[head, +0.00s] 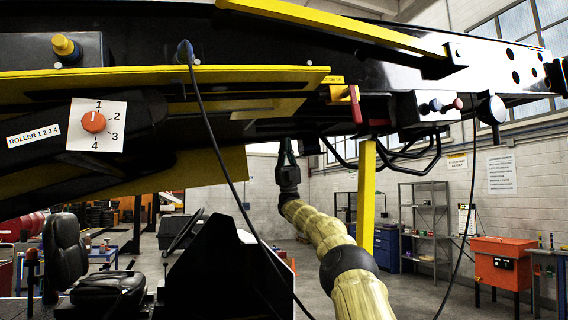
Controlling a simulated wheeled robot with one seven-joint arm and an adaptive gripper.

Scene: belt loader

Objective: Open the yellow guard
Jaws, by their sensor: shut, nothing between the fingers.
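Yellow panels run along the dark loader boom. A long thin yellow plate (250,74) shows nearly edge-on at the upper left. A wider yellow panel (215,168) hangs lower, below the roller knob. I cannot tell for sure which one is the guard, or how far it stands open. My gripper (288,150) is shut and empty, pointing up just under the boom, right of the lower panel's end. It looks apart from the panels; its fingertips are dark against the boom and hard to make out.
An orange roller knob (94,122) sits on a white plate at left. A black cable (215,150) hangs down in front of the panels. A yellow post (366,195) stands right of my gripper. Black bent bars (420,160) hang beneath the boom. A seat (75,265) is lower left.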

